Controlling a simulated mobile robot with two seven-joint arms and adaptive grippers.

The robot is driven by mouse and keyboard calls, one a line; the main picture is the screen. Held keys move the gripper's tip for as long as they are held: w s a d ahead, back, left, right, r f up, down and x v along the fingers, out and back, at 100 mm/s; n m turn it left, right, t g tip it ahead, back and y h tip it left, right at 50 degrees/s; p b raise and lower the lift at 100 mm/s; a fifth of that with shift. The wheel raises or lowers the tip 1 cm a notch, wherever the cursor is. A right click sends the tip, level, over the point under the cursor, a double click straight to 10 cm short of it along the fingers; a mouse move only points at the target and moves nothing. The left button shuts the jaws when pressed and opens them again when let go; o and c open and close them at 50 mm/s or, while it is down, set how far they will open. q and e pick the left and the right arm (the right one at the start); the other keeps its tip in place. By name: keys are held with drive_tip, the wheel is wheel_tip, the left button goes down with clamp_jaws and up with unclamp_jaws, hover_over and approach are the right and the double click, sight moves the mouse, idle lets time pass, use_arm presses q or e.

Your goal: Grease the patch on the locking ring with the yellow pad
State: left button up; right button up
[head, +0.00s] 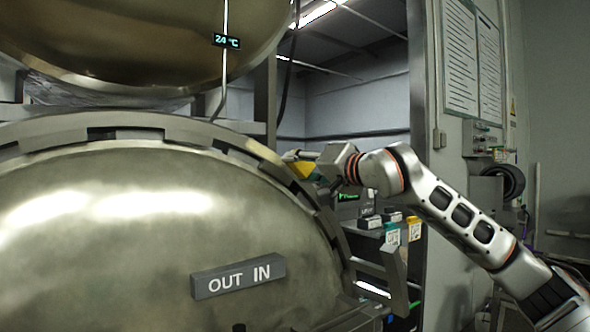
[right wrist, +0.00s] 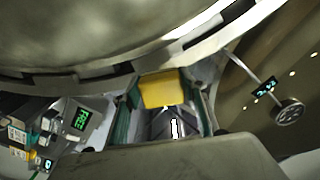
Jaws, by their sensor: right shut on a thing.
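The yellow pad (right wrist: 162,88) is held between the fingers of my right gripper (right wrist: 165,108), which is shut on it. In the head view the pad (head: 302,168) shows as a small yellow piece at the upper right of the locking ring (head: 262,152). My right gripper (head: 312,160) reaches in from the right there. In the right wrist view the pad's far edge is close to the toothed rim of the ring (right wrist: 110,72); I cannot tell whether it touches. My left gripper is not in view.
The large domed door (head: 130,230) with an OUT IN sign (head: 238,276) fills the left. A second vessel (head: 130,40) hangs above. A shelf (head: 372,230) with small boxes (head: 392,232) stands below my right arm. A wall panel (head: 465,60) is at right.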

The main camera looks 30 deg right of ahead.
sight(293, 174)
drive_tip(key=shift+s+d, duration=0.1)
drive_tip(key=shift+s, duration=0.8)
drive_tip(key=shift+s, duration=0.1)
drive_tip(key=shift+s+d, duration=0.15)
drive_tip(key=shift+s, duration=1.3)
drive_tip(key=shift+w, duration=0.15)
drive_tip(key=w, duration=0.8)
drive_tip(key=shift+w+a, duration=0.15)
drive_tip(key=shift+a, duration=0.2)
